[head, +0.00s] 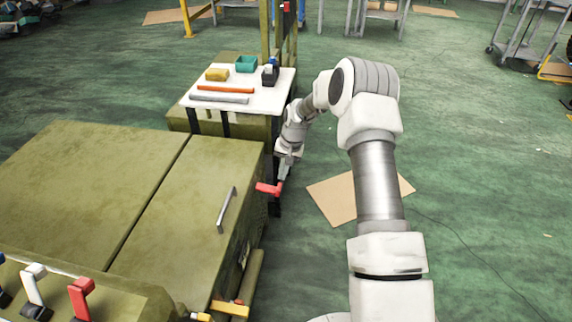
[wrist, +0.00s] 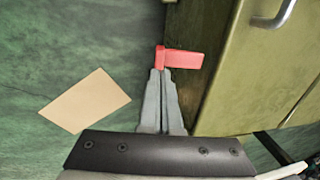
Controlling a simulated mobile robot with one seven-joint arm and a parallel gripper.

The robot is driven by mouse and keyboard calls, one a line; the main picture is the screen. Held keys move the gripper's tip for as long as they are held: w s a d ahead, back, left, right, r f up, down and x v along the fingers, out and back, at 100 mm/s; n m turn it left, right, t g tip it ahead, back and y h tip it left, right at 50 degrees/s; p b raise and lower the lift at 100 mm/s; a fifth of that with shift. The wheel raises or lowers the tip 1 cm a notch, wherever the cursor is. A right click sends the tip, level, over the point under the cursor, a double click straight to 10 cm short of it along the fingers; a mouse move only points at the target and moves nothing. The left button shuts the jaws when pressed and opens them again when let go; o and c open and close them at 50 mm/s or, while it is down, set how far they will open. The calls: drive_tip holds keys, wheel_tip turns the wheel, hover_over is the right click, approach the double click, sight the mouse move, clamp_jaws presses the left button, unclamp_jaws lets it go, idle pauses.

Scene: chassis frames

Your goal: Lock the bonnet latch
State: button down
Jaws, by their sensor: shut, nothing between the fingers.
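The red latch handle (head: 268,188) sticks out at the right side of the olive-green bonnet (head: 185,205), near its far right corner. In the wrist view the red latch (wrist: 184,59) lies across the picture beside the green body, with a short upright part at its left end. My gripper (head: 283,178) is at the latch's right end in the head view. In the wrist view my gripper's fingers (wrist: 161,72) are together, with their tips right at the latch's left end. I cannot tell whether they touch it. The latch's mount is mostly hidden.
A metal grab handle (head: 227,210) stands on the bonnet. A white-topped table (head: 260,97) with small tools and boxes is beyond it. Red and white levers (head: 80,297) stand at lower left. Cardboard (head: 332,200) lies on the open green floor to the right.

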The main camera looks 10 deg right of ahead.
sight(279, 187)
drive_tip(key=shift+w+a+f+b, duration=0.1)
drive_tip(key=shift+a+f+b, duration=0.15)
drive_tip(key=shift+f, duration=0.75)
drive_tip(key=shift+w+a+f+b, duration=0.1)
drive_tip(key=shift+f+b, duration=0.15)
drive_tip(key=shift+f, duration=0.75)
